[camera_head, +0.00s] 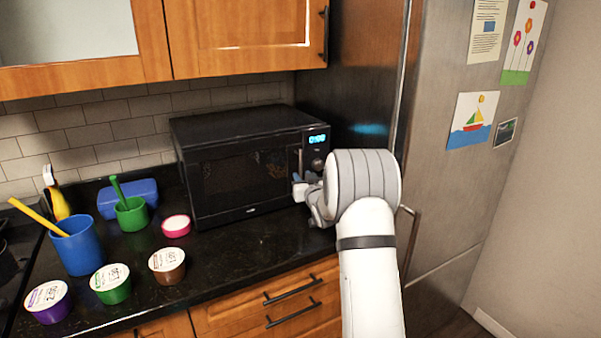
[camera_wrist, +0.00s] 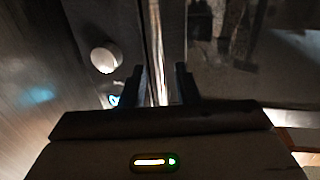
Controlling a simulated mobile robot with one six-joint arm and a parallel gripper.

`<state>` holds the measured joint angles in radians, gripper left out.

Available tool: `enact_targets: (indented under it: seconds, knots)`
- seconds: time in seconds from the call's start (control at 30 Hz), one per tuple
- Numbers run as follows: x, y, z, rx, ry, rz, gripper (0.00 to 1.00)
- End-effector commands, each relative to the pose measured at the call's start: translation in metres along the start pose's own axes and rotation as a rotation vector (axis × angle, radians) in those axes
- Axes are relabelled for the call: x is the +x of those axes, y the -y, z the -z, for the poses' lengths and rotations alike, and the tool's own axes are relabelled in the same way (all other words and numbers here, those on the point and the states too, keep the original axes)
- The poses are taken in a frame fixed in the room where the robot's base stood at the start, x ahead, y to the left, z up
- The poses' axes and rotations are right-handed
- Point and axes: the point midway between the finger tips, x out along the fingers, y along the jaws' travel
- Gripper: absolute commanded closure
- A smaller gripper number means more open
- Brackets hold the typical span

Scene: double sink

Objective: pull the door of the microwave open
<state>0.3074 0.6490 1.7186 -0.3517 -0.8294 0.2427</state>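The black microwave (camera_head: 245,165) stands on the counter, and its door (camera_head: 240,182) looks shut. The door's upright handle (camera_head: 300,161) is at the right side of the door, left of the control panel. My gripper (camera_head: 304,187) is at the lower part of the handle in the head view, partly hidden by my wrist. In the wrist view, my gripper (camera_wrist: 160,85) has its two dark fingers apart, one on each side of the handle (camera_wrist: 157,45). A gap shows between the fingers, so it looks open around the handle. A round knob (camera_wrist: 105,58) is left of the fingers.
A steel fridge (camera_head: 445,170) stands close on the right. On the counter left of the microwave are a pink-rimmed tub (camera_head: 176,226), a green cup (camera_head: 131,214), a blue cup (camera_head: 78,246) and several lidded tubs. The counter directly before the microwave is clear.

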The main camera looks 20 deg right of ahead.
Motion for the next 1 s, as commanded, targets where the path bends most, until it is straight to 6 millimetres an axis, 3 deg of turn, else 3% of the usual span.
enact_targets:
  seconds: [0.23, 0.6, 1.0]
  knots:
    - [0.03, 0.0, 0.001, 0.001, 0.0, 0.0, 0.72]
    - [0.036, -0.001, 0.0, 0.001, 0.001, -0.002, 0.72]
    - [0.036, -0.001, 0.0, 0.001, 0.001, -0.002, 1.0]
